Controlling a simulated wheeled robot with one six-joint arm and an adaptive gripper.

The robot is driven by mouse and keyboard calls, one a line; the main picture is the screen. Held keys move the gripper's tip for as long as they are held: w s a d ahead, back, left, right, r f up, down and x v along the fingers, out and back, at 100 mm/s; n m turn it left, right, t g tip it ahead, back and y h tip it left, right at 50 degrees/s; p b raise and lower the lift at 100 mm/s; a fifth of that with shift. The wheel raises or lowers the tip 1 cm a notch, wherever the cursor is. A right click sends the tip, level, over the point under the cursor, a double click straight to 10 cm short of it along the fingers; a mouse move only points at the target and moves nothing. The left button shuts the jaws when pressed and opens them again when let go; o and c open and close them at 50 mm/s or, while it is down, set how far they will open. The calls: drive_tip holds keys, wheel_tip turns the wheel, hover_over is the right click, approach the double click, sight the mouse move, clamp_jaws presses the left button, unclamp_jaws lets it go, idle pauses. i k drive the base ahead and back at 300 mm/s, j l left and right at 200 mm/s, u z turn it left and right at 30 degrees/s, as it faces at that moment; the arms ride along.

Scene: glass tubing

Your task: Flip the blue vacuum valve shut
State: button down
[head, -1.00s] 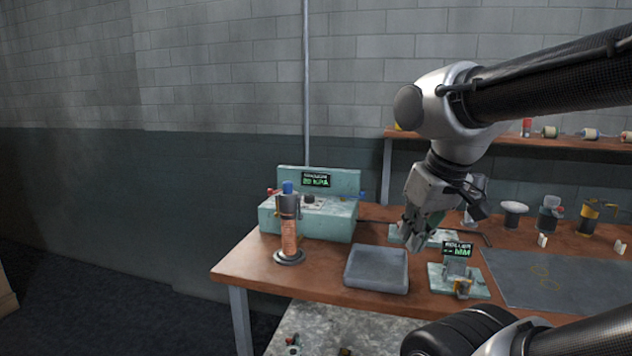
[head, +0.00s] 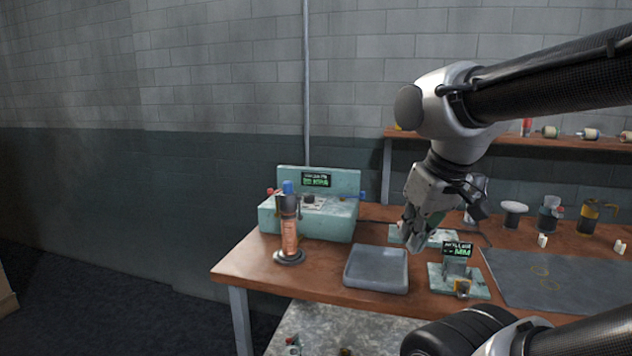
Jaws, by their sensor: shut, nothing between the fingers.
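The teal vacuum station (head: 325,222) stands at the back left of the bench, with a lit green display (head: 316,180) on its upright panel. A small blue valve handle (head: 362,195) sticks out at its right end; its exact angle is too small to tell. A red handle (head: 270,192) is at its left end. My gripper (head: 408,243) hangs fingers down over the bench, to the right of the station and apart from the blue handle. It is shut and holds nothing.
A blue-topped post with a copper-coloured body (head: 289,240) stands before the station. A grey tray (head: 377,268) lies below my gripper in the picture. A roller unit (head: 458,280), a dark mat (head: 550,280) and several tools occupy the right side.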

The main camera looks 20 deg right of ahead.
sight(362, 194)
drive_tip(key=i+j+z, duration=0.7)
drive_tip(key=j, duration=0.35)
drive_tip(key=i, duration=0.05)
